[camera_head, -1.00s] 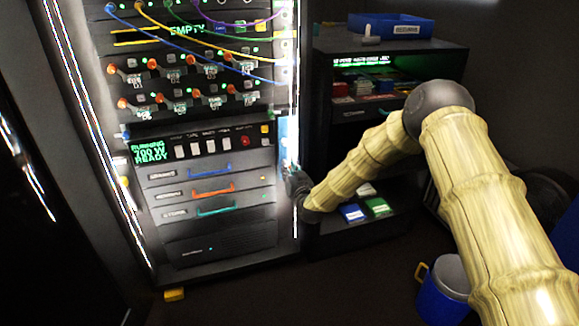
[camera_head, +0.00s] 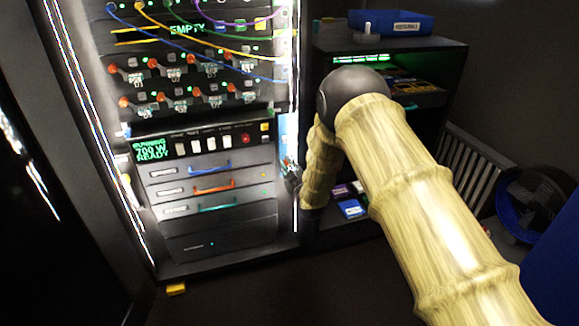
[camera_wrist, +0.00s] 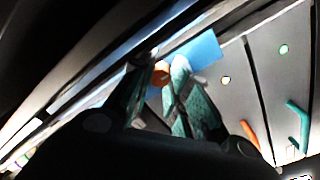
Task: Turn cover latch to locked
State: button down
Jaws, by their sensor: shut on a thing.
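My gripper (camera_head: 290,172) is at the right edge of the lit equipment rack (camera_head: 215,262), beside a pale blue strip (camera_head: 288,130). In the wrist view, the two fingers of my gripper (camera_wrist: 160,92) are close around a small orange piece (camera_wrist: 161,75), which I take to be the cover latch. The blue strip shows behind it in the wrist view (camera_wrist: 203,50). The fingers and the dark gripper body hide most of the latch, so its exact angle cannot be read. In the head view the latch is too small and covered to make out.
Drawers with blue (camera_head: 208,170), orange (camera_head: 213,190) and teal (camera_head: 217,208) handles are left of the gripper. A dark shelf with a blue bin (camera_head: 392,22) stands close on the right. Cables (camera_head: 200,40) hang across the upper rack.

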jog(key=shift+r+n, duration=0.1)
jog(key=shift+n, duration=0.4)
dwell(0.3)
jog(key=c, duration=1.3)
grip_release()
jog(key=shift+s, duration=0.1)
jog(key=v, duration=1.1)
jog(key=shift+s+d, duration=0.1)
jog(key=shift+s, duration=0.25)
